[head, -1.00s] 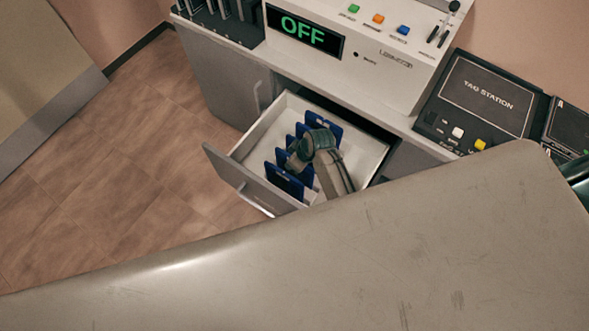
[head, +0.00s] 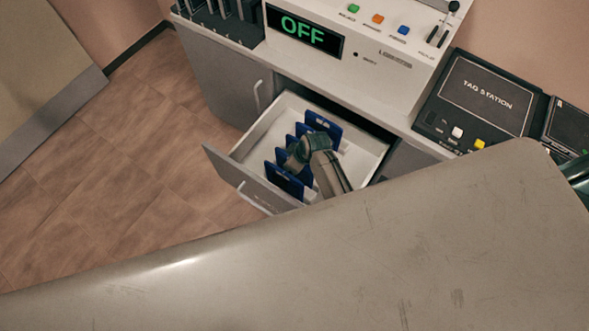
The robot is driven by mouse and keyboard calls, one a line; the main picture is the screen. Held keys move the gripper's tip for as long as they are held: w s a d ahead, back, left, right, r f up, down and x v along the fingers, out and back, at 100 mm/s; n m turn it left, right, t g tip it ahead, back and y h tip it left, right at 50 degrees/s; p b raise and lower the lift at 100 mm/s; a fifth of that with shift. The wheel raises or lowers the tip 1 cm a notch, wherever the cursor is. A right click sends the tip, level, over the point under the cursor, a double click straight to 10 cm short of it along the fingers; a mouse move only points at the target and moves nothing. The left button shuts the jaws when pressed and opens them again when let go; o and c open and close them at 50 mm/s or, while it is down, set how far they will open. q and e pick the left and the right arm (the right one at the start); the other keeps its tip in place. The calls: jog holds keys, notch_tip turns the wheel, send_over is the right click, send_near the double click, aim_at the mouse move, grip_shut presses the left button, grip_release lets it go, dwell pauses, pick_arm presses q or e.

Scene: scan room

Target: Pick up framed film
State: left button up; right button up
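Several blue framed films stand upright in a row inside the open white drawer (head: 365,152). The rearmost framed film (head: 323,126) shows most of its face, and the front one (head: 284,181) is near the drawer front. My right gripper (head: 296,158) is down in the drawer among the middle frames, and its wrist covers part of them. Its fingers are too small and hidden to tell whether they are open, or whether they touch a frame. My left gripper is not in view.
A large beige surface fills the foreground and hides most of the arm. Above the drawer is a white console with an OFF display (head: 304,31) and coloured buttons. A tag station (head: 487,92) stands at right. The floor (head: 130,170) at left is clear.

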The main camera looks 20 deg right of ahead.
grip_shut()
jog(key=shift+r, duration=0.15)
dwell(0.4)
notch_tip(320, 180, up, 10)
jog(key=shift+r+b, duration=0.1)
jog(key=shift+b, duration=0.4)
